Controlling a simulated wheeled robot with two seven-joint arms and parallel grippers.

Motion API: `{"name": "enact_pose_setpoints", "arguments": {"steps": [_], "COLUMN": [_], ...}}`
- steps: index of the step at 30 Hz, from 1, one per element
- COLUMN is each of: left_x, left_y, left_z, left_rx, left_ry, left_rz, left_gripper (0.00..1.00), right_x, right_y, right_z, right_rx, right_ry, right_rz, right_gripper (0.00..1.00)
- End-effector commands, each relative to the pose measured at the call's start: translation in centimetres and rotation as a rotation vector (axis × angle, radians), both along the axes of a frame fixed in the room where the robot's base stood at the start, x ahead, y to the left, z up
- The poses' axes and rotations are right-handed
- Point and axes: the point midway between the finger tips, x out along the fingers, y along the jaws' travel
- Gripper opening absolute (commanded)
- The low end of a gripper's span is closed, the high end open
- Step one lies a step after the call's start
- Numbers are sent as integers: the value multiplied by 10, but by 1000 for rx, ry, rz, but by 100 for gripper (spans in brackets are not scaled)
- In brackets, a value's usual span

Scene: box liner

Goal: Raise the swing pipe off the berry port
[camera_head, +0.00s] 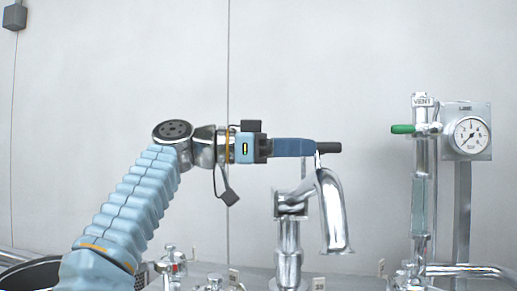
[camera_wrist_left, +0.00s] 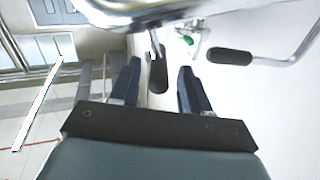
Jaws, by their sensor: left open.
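The swing pipe (camera_head: 331,212) is a chrome bent tube on top of an upright post (camera_head: 289,246) in the head view. Its free end hangs down to the right of the post, and whatever is below that end is hidden or out of frame. In the left wrist view the chrome pipe (camera_wrist_left: 150,8) crosses the top. My left gripper (camera_head: 312,147) is level above the post, pointing right. In the left wrist view its fingers (camera_wrist_left: 159,68) are open, with a black handle grip (camera_wrist_left: 157,73) between them. The grip's dark end (camera_head: 328,147) shows past the fingers. My right gripper is not in view.
A pressure gauge (camera_head: 468,135) and a vent pipe (camera_head: 419,190) with a green handle (camera_head: 403,129) stand at right. A second black grip (camera_wrist_left: 230,56) on a bent rod shows in the left wrist view. Small valves (camera_head: 171,262) stand low at left.

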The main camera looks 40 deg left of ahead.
Motion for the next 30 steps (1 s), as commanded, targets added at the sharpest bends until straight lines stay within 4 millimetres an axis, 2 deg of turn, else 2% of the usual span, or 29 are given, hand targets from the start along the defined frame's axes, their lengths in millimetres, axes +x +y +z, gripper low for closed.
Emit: {"name": "enact_pose_setpoints", "arguments": {"steps": [6, 12, 18, 30], "left_x": [-42, -68, -77, -77], "left_y": [37, 59, 66, 66], "left_z": [1, 0, 0, 0], "left_rx": [0, 1, 1, 1], "left_ry": [0, -1, -1, -1], "left_rz": [6, 4, 2, 1], "left_gripper": [46, 46, 46, 46], "right_x": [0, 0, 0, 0], "right_y": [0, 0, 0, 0], "right_z": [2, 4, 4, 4], "right_rx": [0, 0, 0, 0], "right_ry": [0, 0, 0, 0], "right_rz": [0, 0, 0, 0], "right_gripper": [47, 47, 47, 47]}}
